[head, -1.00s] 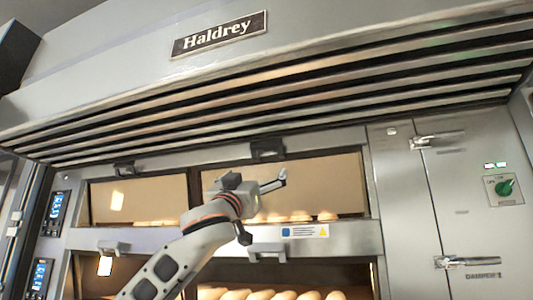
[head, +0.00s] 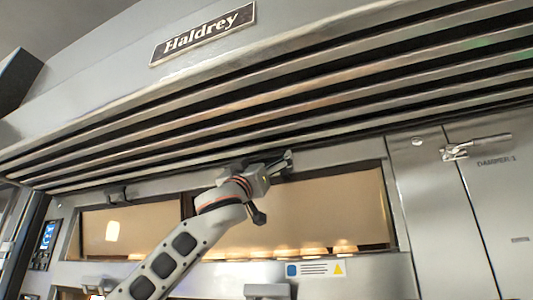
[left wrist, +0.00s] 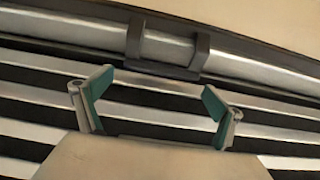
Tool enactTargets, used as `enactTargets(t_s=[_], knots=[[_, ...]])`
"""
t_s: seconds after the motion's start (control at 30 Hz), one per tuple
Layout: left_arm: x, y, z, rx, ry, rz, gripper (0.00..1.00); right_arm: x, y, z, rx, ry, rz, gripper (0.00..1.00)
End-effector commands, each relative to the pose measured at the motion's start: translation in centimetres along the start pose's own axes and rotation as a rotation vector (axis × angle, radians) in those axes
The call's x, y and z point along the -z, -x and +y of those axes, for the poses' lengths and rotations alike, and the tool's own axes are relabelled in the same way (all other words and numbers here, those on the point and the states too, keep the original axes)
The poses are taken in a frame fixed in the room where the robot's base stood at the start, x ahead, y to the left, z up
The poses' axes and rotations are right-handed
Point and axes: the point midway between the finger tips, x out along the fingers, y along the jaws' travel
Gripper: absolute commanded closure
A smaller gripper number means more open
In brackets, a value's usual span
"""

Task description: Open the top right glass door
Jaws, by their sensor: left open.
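The top right glass door (head: 325,215) is a wide, closed pane with a warm beige glow and loaves behind its lower edge. My left gripper (head: 286,160) is at the door's top edge, just under the louvred hood, and covers most of the door's handle in the head view. In the left wrist view the handle (left wrist: 166,48) shows as a bar between two dark brackets. My left gripper (left wrist: 156,98) is open there, its fingers spread on either side of the handle's width and apart from it. My right gripper is not in view.
The slatted hood (head: 300,95) overhangs close above the door. The top left glass door (head: 130,230) is closed, with its own handle (head: 118,195). A lower handle (head: 267,291) sits below a label strip. Steel damper doors (head: 440,215) stand at right.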

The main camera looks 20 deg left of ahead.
Motion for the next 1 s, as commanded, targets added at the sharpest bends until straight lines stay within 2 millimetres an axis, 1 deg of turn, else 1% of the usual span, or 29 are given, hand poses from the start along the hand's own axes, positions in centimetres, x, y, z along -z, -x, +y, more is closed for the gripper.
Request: enactTargets(t_s=[0.03, 0.2, 0.33, 0.57, 0.6, 0.67, 0.7, 0.8, 1.0], knots=[[0.1, -1.1, -0.1, 0.003, -0.002, -0.003, 0.06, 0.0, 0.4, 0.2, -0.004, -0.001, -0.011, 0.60], [-0.1, -2.7, 0.0, 0.001, -0.001, -0.003, 0.06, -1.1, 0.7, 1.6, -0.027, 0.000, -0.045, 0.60], [-0.1, -3.1, 0.0, 0.000, -0.001, -0.002, 0.06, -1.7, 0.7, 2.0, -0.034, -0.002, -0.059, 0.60], [-0.2, -3.1, 0.0, 0.000, 0.000, -0.002, 0.06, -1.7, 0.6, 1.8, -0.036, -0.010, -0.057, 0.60], [-0.2, -3.1, 0.0, 0.000, 0.000, -0.002, 0.11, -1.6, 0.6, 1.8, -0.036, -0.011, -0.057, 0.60], [-0.2, -3.1, 0.0, 0.000, 0.000, -0.002, 0.26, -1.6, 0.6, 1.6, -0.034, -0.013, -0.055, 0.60], [-0.2, -3.1, 0.0, 0.000, -0.001, -0.002, 0.37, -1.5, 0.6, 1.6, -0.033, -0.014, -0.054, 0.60], [-0.2, -3.1, 0.0, 0.000, -0.001, -0.002, 0.61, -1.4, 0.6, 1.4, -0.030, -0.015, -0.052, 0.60], [-0.2, -3.0, 0.0, 0.000, -0.001, 0.002, 0.62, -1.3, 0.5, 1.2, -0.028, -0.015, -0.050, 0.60]])
